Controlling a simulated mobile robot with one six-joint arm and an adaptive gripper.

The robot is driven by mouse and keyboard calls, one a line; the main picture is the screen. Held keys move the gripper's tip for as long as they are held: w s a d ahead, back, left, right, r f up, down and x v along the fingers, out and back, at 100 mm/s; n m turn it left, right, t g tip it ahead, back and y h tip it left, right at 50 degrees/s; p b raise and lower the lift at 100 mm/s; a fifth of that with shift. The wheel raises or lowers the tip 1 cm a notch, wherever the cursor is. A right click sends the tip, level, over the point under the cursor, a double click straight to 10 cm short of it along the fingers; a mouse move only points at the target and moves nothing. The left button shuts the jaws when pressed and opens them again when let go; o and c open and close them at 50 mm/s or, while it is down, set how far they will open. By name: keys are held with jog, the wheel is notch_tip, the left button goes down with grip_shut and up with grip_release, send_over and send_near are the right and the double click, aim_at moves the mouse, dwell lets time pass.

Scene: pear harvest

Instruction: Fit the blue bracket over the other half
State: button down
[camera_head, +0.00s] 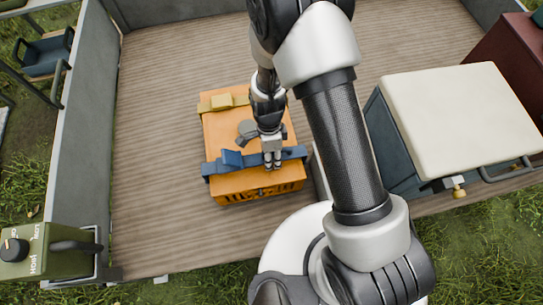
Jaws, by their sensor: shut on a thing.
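An orange crate (230,184) sits on the truck bed's wooden floor. A blue band crosses its top near the front edge, with one part (215,167) on the left, a raised blue block (232,158), and a blue part (294,153) on the right. My gripper (272,165) points down onto this band, right of the raised block, and is shut on the blue bracket. The fingers hide the band's middle, so I cannot tell whether the two halves touch or overlap.
A yellow band with a raised block (221,101) crosses the crate's far side. A cream-lidded box (455,115) stands to the right, with a dark red box (510,60) behind it. Grey side walls (83,120) edge the bed. The floor left of the crate is clear.

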jog(key=shift+f+b, duration=0.55)
jog(key=shift+f, duration=0.2)
dwell(0.3)
jog(key=c, duration=1)
grip_release()
jog(key=shift+c, duration=0.2)
jog(key=shift+r, duration=0.1)
jog(key=v, duration=1.2)
